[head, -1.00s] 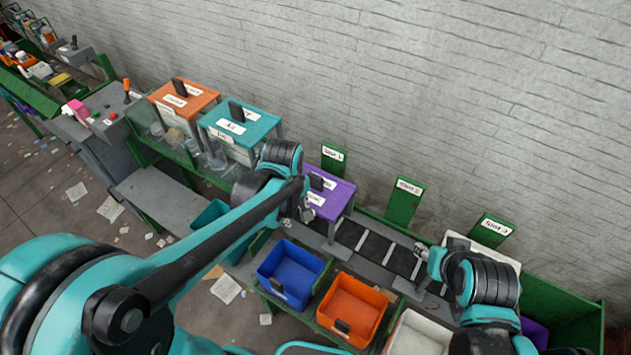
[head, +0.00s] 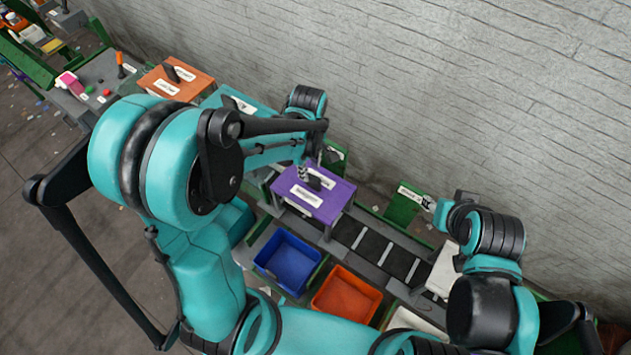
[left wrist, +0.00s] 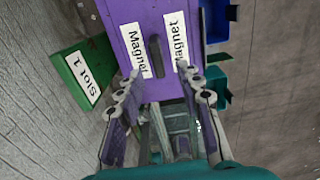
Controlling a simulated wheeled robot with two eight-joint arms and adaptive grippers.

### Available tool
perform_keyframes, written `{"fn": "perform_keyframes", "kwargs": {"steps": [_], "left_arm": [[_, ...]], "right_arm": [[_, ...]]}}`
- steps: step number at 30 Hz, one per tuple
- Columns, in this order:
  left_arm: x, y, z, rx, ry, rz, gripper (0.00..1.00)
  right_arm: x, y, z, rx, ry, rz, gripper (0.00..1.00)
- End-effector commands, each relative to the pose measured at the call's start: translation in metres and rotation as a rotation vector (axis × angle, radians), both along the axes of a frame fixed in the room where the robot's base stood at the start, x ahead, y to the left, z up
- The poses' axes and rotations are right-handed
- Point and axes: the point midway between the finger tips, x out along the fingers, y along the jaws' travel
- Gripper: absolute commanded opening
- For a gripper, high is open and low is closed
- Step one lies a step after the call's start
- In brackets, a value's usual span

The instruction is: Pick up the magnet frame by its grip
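The magnet frame (head: 339,194) is purple with white labels and stands over the belt; it fills the top middle of the left wrist view (left wrist: 158,18). Its black grip (head: 315,183) rises from the top and shows between the labels in the left wrist view (left wrist: 156,56). My left gripper (head: 316,165) is at the frame's far side in the head view. In the left wrist view its fingers (left wrist: 160,74) are spread and empty, with the grip ahead between the tips, apart from them. My right gripper (head: 428,203) is by the Slot 2 sign; its finger opening is too small to tell.
A blue bin (head: 287,262) and an orange bin (head: 346,297) stand on the near side of the belt (head: 378,250). A teal frame and an orange frame (head: 176,84) stand to the left. A green Slot 1 sign (left wrist: 84,75) is beside the magnet frame.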

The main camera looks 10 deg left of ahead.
Motion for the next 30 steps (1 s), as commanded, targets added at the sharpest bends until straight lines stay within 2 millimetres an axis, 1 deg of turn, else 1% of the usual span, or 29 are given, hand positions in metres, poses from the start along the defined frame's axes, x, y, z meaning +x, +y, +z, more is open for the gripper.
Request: {"fn": "perform_keyframes", "kwargs": {"steps": [1,5,10,13,16,22,23,24,27,30], "left_arm": [[0.0,0.0,-0.008,0.0,0.0,0.0,0.36],[0.001,-0.003,-0.023,0.0,0.0,-0.001,0.36],[0.004,-0.01,-0.049,0.0,0.0,-0.001,0.36],[0.004,-0.009,-0.061,0.0,0.0,0.0,0.36],[0.003,-0.009,-0.067,0.0,0.0,0.0,0.36],[0.003,-0.009,-0.067,0.0,0.0,0.0,0.36],[0.003,-0.009,-0.067,0.0,0.0,0.0,0.34],[0.003,-0.009,-0.067,0.0,0.0,0.0,0.23],[0.003,-0.009,-0.067,0.0,0.0,0.0,0.0],[0.003,-0.009,-0.067,0.0,0.0,-0.001,0.0]], "right_arm": [[0.0,0.0,-0.003,0.0,0.0,0.0,0.4],[0.0,0.0,-0.005,0.0,0.0,0.0,0.4],[0.0,0.0,-0.01,0.0,0.0,0.0,0.4],[0.0,0.0,-0.012,0.0,0.0,0.0,0.4],[0.0,0.0,-0.012,0.0,0.0,0.0,0.4],[0.0,0.0,-0.012,0.0,0.0,0.0,0.4],[0.0,0.0,-0.012,0.0,0.0,0.0,0.4],[0.0,0.0,-0.012,0.0,0.0,0.0,0.4],[0.0,0.0,-0.012,0.0,0.0,0.0,0.4],[0.0,0.0,-0.012,0.0,0.0,0.0,0.4]]}}
